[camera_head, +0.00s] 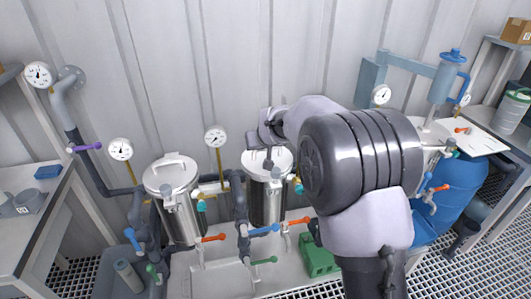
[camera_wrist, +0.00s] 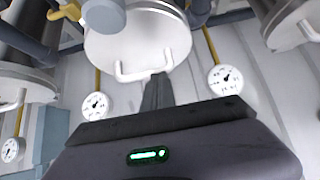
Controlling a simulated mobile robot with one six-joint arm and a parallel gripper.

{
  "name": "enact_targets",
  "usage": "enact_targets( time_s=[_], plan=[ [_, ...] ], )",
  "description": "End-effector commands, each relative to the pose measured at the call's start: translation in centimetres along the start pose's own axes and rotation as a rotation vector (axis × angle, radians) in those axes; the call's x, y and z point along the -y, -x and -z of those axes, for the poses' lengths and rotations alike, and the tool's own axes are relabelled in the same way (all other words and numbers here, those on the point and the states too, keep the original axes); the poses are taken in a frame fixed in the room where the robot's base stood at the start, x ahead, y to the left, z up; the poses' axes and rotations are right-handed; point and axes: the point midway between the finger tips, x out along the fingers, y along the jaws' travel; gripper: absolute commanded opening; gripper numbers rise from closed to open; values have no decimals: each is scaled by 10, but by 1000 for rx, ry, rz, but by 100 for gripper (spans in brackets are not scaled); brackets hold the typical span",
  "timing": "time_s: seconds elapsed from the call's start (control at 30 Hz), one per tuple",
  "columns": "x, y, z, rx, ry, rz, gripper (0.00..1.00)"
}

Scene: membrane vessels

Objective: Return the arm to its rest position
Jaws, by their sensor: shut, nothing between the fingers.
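My arm (camera_head: 360,170) spans the right middle of the head view, its dark, shiny elbow hiding part of the scene behind. My gripper (camera_head: 268,163) is small there, over the white lid of the middle steel vessel (camera_head: 266,205). In the wrist view my gripper (camera_wrist: 157,88) shows as dark fingers, close together and empty. They point towards a white lid (camera_wrist: 120,45) with a bar handle (camera_wrist: 143,72). I cannot tell the exact gap between fingertips and handle.
A second lidded vessel (camera_head: 172,190) stands to the left, among pipes and coloured valve handles. Gauges (camera_head: 215,137) line the corrugated wall. A blue barrel (camera_head: 458,195) and a shelf are at the right. A grey bench (camera_head: 35,220) is at the left.

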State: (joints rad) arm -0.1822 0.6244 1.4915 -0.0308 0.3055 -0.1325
Motion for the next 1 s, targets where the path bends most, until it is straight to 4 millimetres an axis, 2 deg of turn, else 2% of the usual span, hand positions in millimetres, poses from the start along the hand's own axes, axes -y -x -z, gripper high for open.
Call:
enact_targets(
  time_s=[0.03, 0.07, 0.2, 0.4, 0.5, 0.67, 0.77, 0.83, 0.9, 0.97, 1.0],
  plan=[
    [0, 16, 16, -10, 0, -1, 0],
    [-1, 22, 23, -14, 0, -1, 0],
    [-1, 46, -15, -14, 0, -1, 0],
    [-1, 69, -52, -19, 0, -1, 0],
    [-1, 74, -59, -20, 1, -1, 0],
    [-2, 84, -60, -20, -8, -1, 0],
    [-10, 137, -66, 4, -82, 2, 0],
    [-16, 199, -87, 43, -178, 5, 0],
    [-18, 259, -123, 90, -282, 6, 0],
    [-16, 302, -158, 128, -368, 5, 0],
    [-13, 324, -181, 150, -421, 3, 0]
  ],
)
